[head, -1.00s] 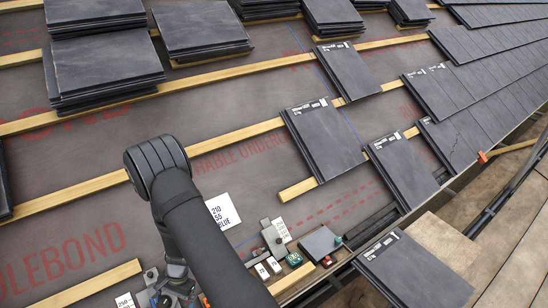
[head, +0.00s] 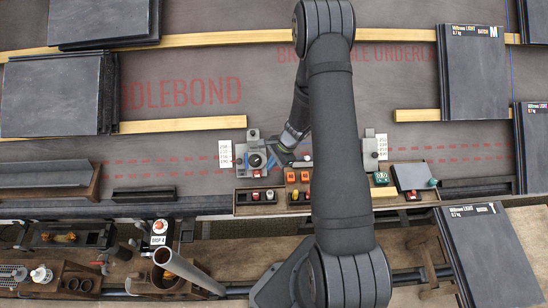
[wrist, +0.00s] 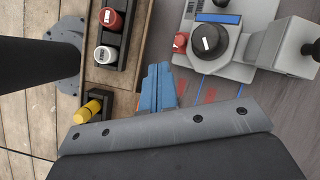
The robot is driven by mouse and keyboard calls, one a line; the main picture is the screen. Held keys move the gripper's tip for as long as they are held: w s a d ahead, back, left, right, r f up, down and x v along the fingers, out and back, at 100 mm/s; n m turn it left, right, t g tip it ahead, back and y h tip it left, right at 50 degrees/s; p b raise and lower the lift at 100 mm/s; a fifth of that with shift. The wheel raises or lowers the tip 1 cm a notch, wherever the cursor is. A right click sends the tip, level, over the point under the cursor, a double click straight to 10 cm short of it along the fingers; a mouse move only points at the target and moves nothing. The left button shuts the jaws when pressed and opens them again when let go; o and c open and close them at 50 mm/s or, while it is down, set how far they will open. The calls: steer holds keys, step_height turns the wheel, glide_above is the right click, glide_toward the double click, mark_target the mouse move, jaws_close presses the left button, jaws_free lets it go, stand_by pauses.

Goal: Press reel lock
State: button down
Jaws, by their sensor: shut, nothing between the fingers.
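A grey reel unit (wrist: 240,68) with a round black knob (wrist: 207,42) is at the upper right of the wrist view. A small red button (wrist: 180,41), which looks like the reel lock, sits beside the knob. In the head view the reel unit (head: 254,150) stands left of centre, with its black knob (head: 256,159) showing. My gripper (wrist: 158,70) has its blue fingers together with nothing between them. In the wrist view the fingertips appear left of and below the red button, apart from it.
A wooden tray (head: 240,207) holds red, white and yellow capped pieces near the reel unit. A matching grey bracket (head: 369,148) stands to the right. Slate stacks (head: 60,95) lie on the battens. Bare underlay separates them.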

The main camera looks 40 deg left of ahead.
steer(key=w+d+m+y, duration=0.1)
steer(key=d+m, duration=0.1)
steer(key=w+d+m+y, duration=0.1)
steer(key=d+m, duration=0.1)
steer(key=m, duration=0.1)
steer(key=w+d+m+y, duration=0.1)
steer(key=d+m, duration=0.1)
steer(key=shift+w+d+r+m+y, duration=0.1)
steer(key=shift+w+r+m+y, duration=0.05)
steer(key=shift+r+m+y, duration=0.2)
steer(key=shift+w+d+r+m+y, duration=0.15)
steer(key=shift+w+d+m+y, duration=0.2)
steer(key=shift+w+d+m, duration=0.15)
steer(key=shift+s+a, duration=0.1)
glide_toward(257, 175)
steer(key=f, duration=0.1)
steer(key=d+f, duration=0.1)
steer(key=shift+d+f, duration=0.15)
steer(key=shift+f, duration=0.1)
steer(key=shift+s+a+f, duration=0.1)
steer(key=shift+s+a, duration=0.15)
steer(key=shift+a, duration=0.3)
steer(key=shift+s+a+f, duration=0.1)
steer(key=shift+s+a, duration=0.15)
steer(key=shift+a, duration=0.25)
steer(key=shift+s+a+f, duration=0.1)
steer(key=shift+s+a, duration=0.25)
steer(key=shift+a, duration=0.45)
